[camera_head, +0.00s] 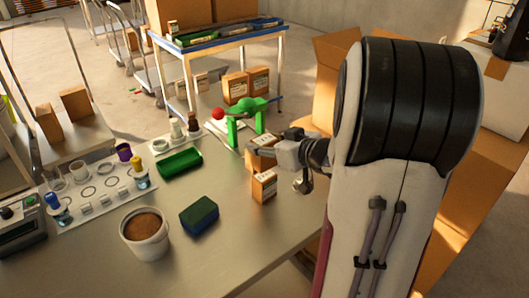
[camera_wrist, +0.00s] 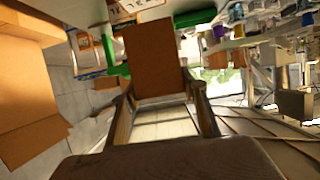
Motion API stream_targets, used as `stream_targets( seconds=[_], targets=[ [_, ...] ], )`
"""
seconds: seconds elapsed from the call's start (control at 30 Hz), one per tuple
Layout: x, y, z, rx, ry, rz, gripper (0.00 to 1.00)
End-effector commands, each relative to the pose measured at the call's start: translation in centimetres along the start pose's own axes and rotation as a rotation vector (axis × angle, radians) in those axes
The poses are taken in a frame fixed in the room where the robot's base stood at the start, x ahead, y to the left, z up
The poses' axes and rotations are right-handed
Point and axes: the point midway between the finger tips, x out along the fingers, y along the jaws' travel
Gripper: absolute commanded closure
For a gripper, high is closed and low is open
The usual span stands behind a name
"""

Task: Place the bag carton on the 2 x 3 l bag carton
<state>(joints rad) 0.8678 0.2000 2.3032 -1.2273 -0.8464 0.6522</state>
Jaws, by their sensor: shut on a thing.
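My gripper (camera_head: 274,149) is shut on a brown carton (camera_head: 260,157) with a pale label, above the right part of the metal table. In the wrist view the held carton (camera_wrist: 155,60) fills the space between both fingers (camera_wrist: 160,105). A second brown carton (camera_head: 264,187) with a white label is just in front of and below it; I cannot tell whether the two touch. I cannot read which is the 2 x 3 l one.
A green press (camera_head: 232,128) with a red knob (camera_head: 218,114) is close behind the held carton. A green tray (camera_head: 179,163), a blue-green block (camera_head: 199,215) and a white tub (camera_head: 145,233) stand on the table. Large open cardboard boxes (camera_head: 325,75) are at right. The table's front middle is clear.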

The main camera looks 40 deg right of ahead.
Motion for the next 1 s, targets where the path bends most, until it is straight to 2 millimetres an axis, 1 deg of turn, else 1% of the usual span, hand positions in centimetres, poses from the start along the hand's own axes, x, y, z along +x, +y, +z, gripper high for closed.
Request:
stream_targets(
  seconds=[0.3, 0.43, 0.87, 0.9, 0.93, 0.97, 1.0],
  targets=[
    [1.1, 0.0, 2.6, 0.003, -0.001, -0.001, 0.82],
    [1.2, 0.0, 3.0, 0.001, 0.0, 0.001, 0.82],
    [1.4, 0.0, 3.3, 0.002, -0.001, 0.0, 0.82],
    [1.4, 0.0, 3.4, 0.002, -0.001, 0.0, 0.52],
    [1.4, 0.0, 3.3, 0.002, -0.001, 0.0, 0.45],
    [1.4, 0.0, 3.3, 0.002, -0.001, 0.0, 0.41],
    [1.4, 0.0, 3.3, 0.002, -0.001, 0.0, 0.41]
  ],
)
